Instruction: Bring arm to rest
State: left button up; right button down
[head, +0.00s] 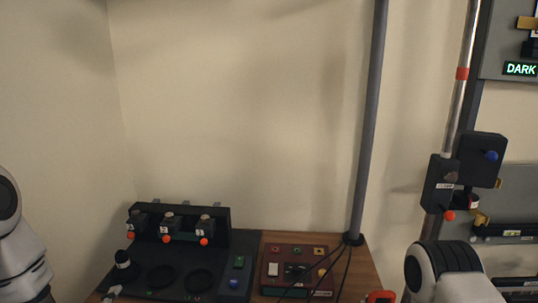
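My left arm (20,245) shows as white and dark links at the left edge, and its gripper is not in view. My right arm (455,275) shows as a white link with a dark ribbed joint at the lower right, and its gripper is not in view either. Whether either gripper holds anything is hidden.
A black rack (180,222) with several orange-knobbed units stands on a dark tray with round recesses (160,276). A dark red control box (297,270) sits beside it on the wooden table (356,280). A grey pole (369,120) and a black-boxed chrome column (460,100) rise at right.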

pick_arm(q)
jog(key=s+d+f+m+g+h, duration=0.1)
jog(key=s+d+f+m+g, duration=0.3)
jog(key=s+f+m, duration=0.6)
jog(key=s+d+f+m+g+h, duration=0.25)
jog(key=s+f+m+g, duration=0.45)
jog(key=f, duration=0.5)
jog(key=s+d+f+m+g, duration=0.1)
jog(key=s+f+m+g, duration=0.1)
jog(key=s, duration=0.4)
jog(key=s+f+m+g, duration=0.2)
jog(key=s+m, duration=0.1)
jog(key=s, duration=0.3)
jog(key=shift+s+d+f+b, duration=0.15)
jog(key=shift+s+d+b, duration=0.1)
jog(key=shift+d+b, duration=0.15)
jog(key=shift+y, duration=0.35)
